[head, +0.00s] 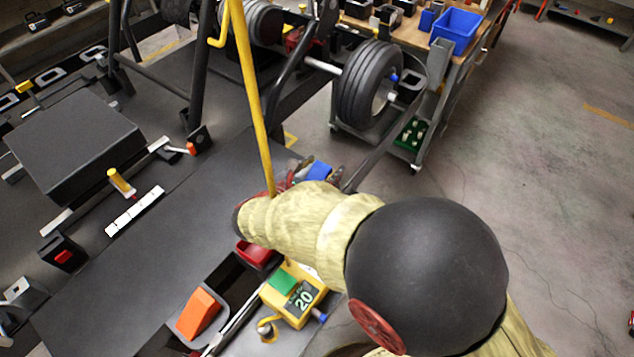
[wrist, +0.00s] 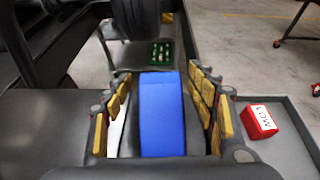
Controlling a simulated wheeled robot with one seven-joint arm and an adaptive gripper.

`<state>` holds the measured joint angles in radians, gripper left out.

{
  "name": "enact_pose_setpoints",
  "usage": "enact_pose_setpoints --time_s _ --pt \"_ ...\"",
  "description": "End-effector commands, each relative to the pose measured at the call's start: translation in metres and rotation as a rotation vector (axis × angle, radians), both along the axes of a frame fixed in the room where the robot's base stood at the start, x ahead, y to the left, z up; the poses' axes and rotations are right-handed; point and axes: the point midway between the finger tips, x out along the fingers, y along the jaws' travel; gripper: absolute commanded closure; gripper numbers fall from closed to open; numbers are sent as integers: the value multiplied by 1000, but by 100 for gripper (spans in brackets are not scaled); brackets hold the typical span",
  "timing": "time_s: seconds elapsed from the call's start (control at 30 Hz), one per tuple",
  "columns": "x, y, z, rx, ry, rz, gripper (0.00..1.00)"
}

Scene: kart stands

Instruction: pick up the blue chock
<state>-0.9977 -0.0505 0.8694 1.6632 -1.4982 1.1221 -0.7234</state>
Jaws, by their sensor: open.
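The blue chock (wrist: 162,115) lies between the two fingers of my gripper (wrist: 160,88) in the wrist view. The gripper is open, with yellow-padded fingers on either side of the chock. A narrow gap shows on each side; I cannot tell whether either finger touches it. In the head view, a small blue part of the chock (head: 319,170) shows beyond my arm, which hides most of the gripper.
A red labelled block (wrist: 259,121) lies right of the gripper. A white strip (wrist: 116,138) shows by the left finger. In the head view, an orange wedge (head: 198,313) and a yellow device marked 20 (head: 296,296) lie nearer. A yellow pole (head: 250,95) stands beside my arm.

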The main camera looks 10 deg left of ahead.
Motion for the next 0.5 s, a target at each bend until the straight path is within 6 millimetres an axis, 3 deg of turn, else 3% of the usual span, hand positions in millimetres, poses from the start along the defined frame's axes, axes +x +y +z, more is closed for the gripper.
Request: enact_pose_setpoints --time_s 0.23,0.5 --pt "1 0 0 0 0 1 42" --pt "1 0 0 0 0 0 58"
